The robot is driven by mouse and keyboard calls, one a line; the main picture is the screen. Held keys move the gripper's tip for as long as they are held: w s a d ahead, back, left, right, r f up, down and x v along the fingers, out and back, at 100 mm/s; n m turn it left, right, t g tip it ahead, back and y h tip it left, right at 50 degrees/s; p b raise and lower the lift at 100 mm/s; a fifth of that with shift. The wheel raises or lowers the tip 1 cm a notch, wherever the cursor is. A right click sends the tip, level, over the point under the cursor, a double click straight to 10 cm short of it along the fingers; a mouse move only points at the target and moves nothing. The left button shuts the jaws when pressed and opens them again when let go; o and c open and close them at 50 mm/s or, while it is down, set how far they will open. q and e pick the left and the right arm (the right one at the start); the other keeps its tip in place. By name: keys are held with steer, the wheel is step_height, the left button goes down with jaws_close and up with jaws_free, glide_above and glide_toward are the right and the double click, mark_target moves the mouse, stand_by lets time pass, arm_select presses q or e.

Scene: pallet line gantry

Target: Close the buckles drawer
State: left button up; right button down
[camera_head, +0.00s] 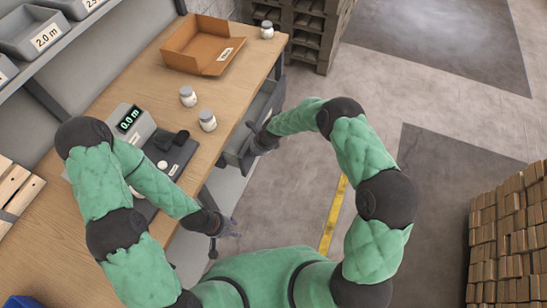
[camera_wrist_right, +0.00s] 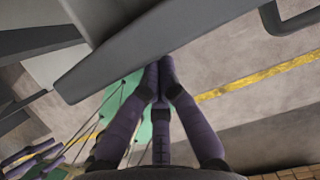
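A grey drawer (camera_head: 237,157) stands pulled out from under the right edge of the workbench. No label on it can be read. My right gripper (camera_head: 262,138) is at the drawer's outer front side. In the right wrist view my right gripper (camera_wrist_right: 162,66) has its fingertips together with nothing seen between them, close against the dark edge of the drawer front (camera_wrist_right: 130,58). Whether they touch cannot be told. My left gripper (camera_head: 231,228) hangs low beside the bench, away from the drawer, its fingers apart and empty.
The wooden bench (camera_head: 150,60) carries an open cardboard box (camera_head: 190,45), several white jars and a scale (camera_head: 134,124) reading 0.0. Stacked pallets (camera_head: 305,35) stand behind the bench. Stacked boxes (camera_head: 510,240) are at right. The floor between is clear.

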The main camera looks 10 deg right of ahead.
steer(key=w+a, duration=0.1)
steer(key=a, duration=0.1)
steer(key=w+a+b, duration=0.1)
steer(key=a, duration=0.1)
steer(key=w+a, duration=0.2)
steer(key=shift+a+f+b, duration=0.1)
steer(key=shift+a+b, duration=0.3)
arm_select(q)
steer(key=shift+f, duration=1.15)
arm_select(e)
steer(key=shift+w+a, duration=0.45)
steer(key=shift+a, duration=0.1)
steer(key=shift+d, duration=0.1)
